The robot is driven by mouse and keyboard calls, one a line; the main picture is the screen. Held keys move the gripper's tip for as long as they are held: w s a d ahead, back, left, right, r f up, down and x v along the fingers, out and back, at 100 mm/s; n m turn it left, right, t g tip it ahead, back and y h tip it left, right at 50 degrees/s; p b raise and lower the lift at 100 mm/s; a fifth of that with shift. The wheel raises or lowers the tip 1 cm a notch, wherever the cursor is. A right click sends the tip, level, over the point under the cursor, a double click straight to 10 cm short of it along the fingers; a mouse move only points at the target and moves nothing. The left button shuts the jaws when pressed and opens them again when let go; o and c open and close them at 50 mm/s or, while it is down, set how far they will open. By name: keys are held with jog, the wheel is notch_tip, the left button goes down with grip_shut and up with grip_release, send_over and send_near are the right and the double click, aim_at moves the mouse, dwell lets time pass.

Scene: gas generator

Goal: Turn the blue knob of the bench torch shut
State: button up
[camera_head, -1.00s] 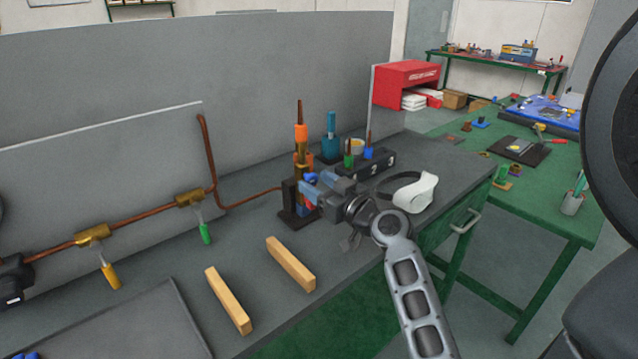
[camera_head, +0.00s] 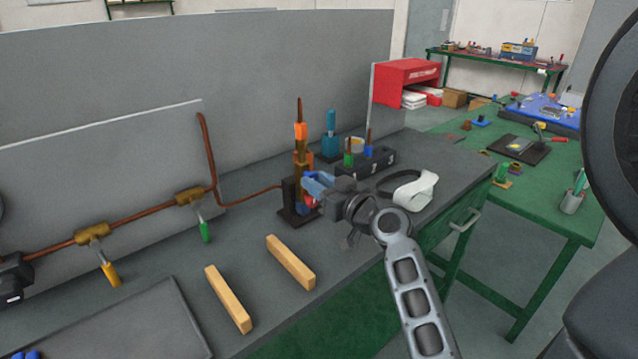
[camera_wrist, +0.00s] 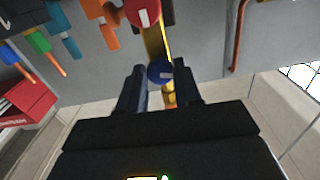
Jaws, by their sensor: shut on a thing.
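The bench torch (camera_head: 301,158) stands upright on the dark bench, with a brass body, an orange upper part and a dark base. Its blue knob (camera_wrist: 160,72) sits between the two fingers of my gripper (camera_wrist: 159,88) in the wrist view. My gripper is shut on this knob, reaching in from the right in the head view (camera_head: 316,186). The fingers and wrist hide most of the knob in the head view. A red knob (camera_wrist: 143,12) is on the torch beyond the blue one in the wrist view.
A copper pipe (camera_head: 140,219) with yellow- and green-handled valves runs to the torch from the left. Two wooden bars (camera_head: 290,262) lie in front. A black block (camera_head: 368,164) with colored tools and a white-banded headset (camera_head: 414,191) are behind and right of my gripper.

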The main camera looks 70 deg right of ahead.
jog(key=shift+r+m+p, duration=0.1)
jog(key=shift+m+p, duration=1.5)
jog(key=shift+m, duration=5.9)
jog(key=o, duration=1)
jog(key=shift+o, duration=0.2)
jog(key=b+v, duration=0.2)
jog(key=v, duration=0.6)
